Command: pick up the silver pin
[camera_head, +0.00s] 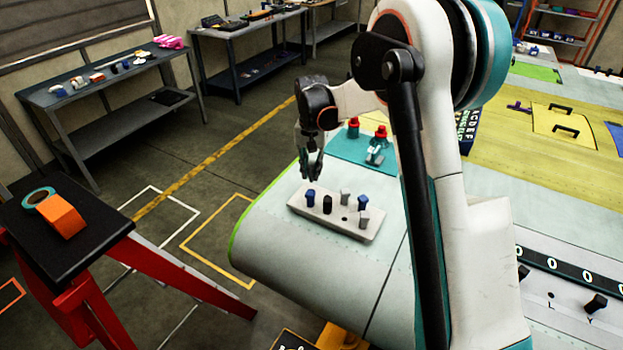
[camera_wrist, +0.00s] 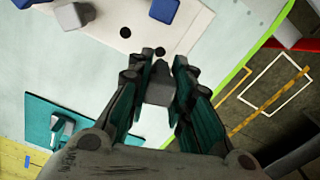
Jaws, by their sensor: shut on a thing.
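My gripper (camera_wrist: 160,88) is shut on a silver-grey pin (camera_wrist: 160,84); its squarish grey end shows between the dark, teal-padded fingers. In the head view my gripper (camera_head: 312,172) hangs just above and behind the left end of the white pin block (camera_head: 300,207), and the held pin is hard to make out there. Two other silver pins, one at the back (camera_head: 345,196) and one at the right front (camera_head: 364,217), stand in the block. Blue pins (camera_head: 362,202) and a black pin (camera_head: 327,204) stand there too. The wrist view shows empty dark holes in the block (camera_wrist: 110,14).
The block lies on a pale wing surface (camera_head: 290,256) with a green left edge. A teal plate (camera_head: 350,148) with red-topped clamps (camera_head: 381,133) sits behind it. A black-topped red stand (camera_head: 85,250) with an orange box (camera_head: 61,214) is at left.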

